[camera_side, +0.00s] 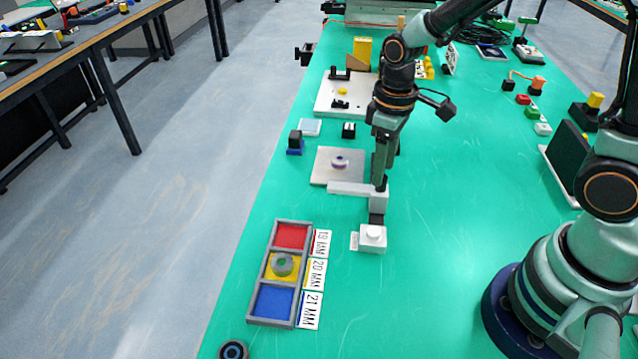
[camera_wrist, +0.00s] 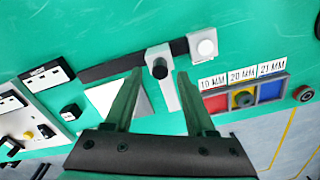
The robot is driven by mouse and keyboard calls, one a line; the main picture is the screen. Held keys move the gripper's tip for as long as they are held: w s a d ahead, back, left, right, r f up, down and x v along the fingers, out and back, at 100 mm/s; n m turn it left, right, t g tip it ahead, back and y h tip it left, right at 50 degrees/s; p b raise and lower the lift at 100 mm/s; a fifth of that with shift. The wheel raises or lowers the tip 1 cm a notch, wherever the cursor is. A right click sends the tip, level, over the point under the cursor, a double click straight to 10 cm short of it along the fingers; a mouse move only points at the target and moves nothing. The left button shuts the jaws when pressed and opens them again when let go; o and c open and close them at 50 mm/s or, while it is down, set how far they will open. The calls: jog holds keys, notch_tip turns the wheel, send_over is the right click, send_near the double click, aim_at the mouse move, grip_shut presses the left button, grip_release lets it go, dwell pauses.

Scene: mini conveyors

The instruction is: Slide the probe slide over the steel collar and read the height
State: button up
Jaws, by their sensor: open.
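The probe slide is a pale grey block (camera_wrist: 158,54) on a black rail (camera_wrist: 110,67), with a dark knob (camera_wrist: 160,69) and a pale arm (camera_wrist: 170,98). In the side view the arm (camera_side: 347,188) reaches left at the near edge of a grey plate (camera_side: 322,177). A silvery collar with a purple band (camera_side: 339,162) lies on that plate, seemingly apart from the arm. My gripper (camera_side: 380,182) is over the slide; in the wrist view my open gripper (camera_wrist: 160,75) has one finger either side of the knob, with gaps. The wrist view hides the collar.
A white block with a round button (camera_side: 372,236) stands at the rail's near end. A tray (camera_side: 275,221) has red, yellow and blue compartments beside labels 19, 20 and 21 MM. A grey ring (camera_side: 281,265) sits in the yellow one.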

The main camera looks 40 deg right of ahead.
aim_at(358, 190)
jog(key=shift+f, duration=1.6)
grip_shut()
